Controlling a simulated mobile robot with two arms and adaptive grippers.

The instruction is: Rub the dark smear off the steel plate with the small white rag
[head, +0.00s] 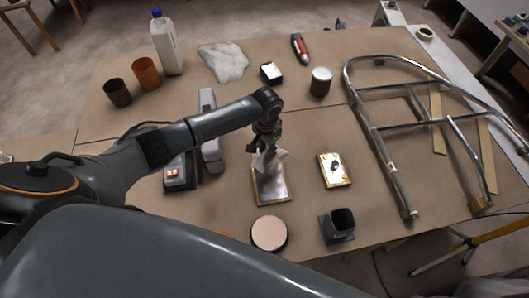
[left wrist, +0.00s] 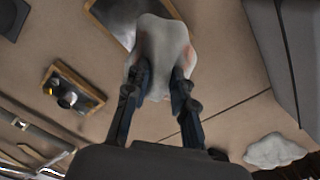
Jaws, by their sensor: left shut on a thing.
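My left gripper (head: 264,143) is shut on the small white rag (head: 269,162), which hangs below the fingertips at the far end of the steel plate. The rag also shows bunched between the fingers (left wrist: 158,88) in the left wrist view (left wrist: 163,48). The steel plate (head: 272,184) lies flat on the table, grey and shiny with a wooden-looking edge. The rag overlaps its far part in the head view; I cannot tell whether they touch. I cannot make out the dark smear clearly; the rag and gripper hide part of the plate. My right gripper is not in view.
A small board with metal fittings (head: 335,170) lies right of the plate. A round pale-topped tin (head: 269,233) and a dark square cup (head: 341,224) stand nearer. A chrome tube frame (head: 384,150) fills the right side. A larger white cloth (head: 224,62) lies at the back.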

